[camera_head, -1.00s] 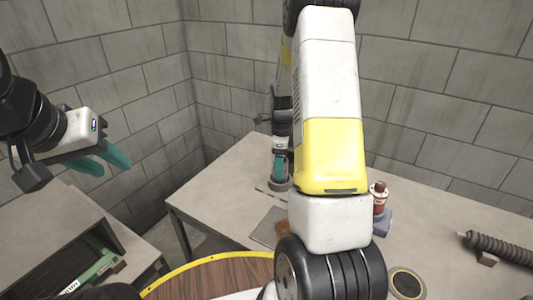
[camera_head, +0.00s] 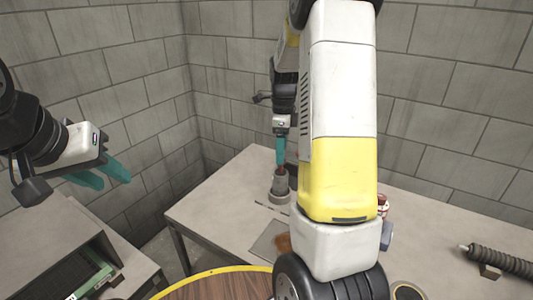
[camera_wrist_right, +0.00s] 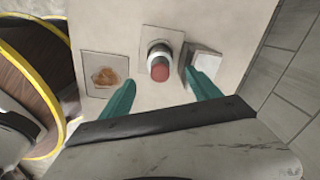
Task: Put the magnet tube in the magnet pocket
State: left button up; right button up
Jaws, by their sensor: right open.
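The magnet tube (camera_wrist_right: 159,70), with a red end cap, stands upright in a grey round holder (camera_head: 278,187) on the far table, which I take for the magnet pocket. In the right wrist view this pocket (camera_wrist_right: 161,47) shows as a pale collar on a square plate. My right gripper (camera_head: 281,150) is above it, pointing down. Its teal fingers (camera_wrist_right: 162,94) are spread in the wrist view, with the red cap between and beyond them, apart from both. My left gripper (camera_head: 103,173) is in the air at the left, empty, its teal fingers apart.
A square plate with a brown patch (camera_wrist_right: 106,75) lies beside the pocket, and a pale block (camera_wrist_right: 205,62) is on its other side. A dark ribbed tube (camera_head: 497,260) lies at the right. A red-topped bottle (camera_head: 383,203) is mostly hidden by my arm. A green-edged tray (camera_head: 92,270) sits lower left.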

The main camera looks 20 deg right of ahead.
jog(key=shift+r, duration=0.4)
jog(key=s+a+r+n+t, duration=0.2)
jog(key=s+a+r+n, duration=0.2)
jog(key=s+n, duration=0.3)
jog(key=s+a+r+n+t+y, duration=0.1)
jog(key=s+a+r+n, duration=0.3)
jog(key=s+n, duration=0.4)
jog(key=s+a+r+n+t+y, duration=0.1)
jog(key=s+a+r+n+t, duration=0.2)
jog(key=s+r+n, duration=0.3)
jog(key=s+a+n, duration=0.1)
jog(key=s+n, duration=0.1)
jog(key=shift+a+r+n, duration=0.2)
jog(key=shift+a+n, duration=0.2)
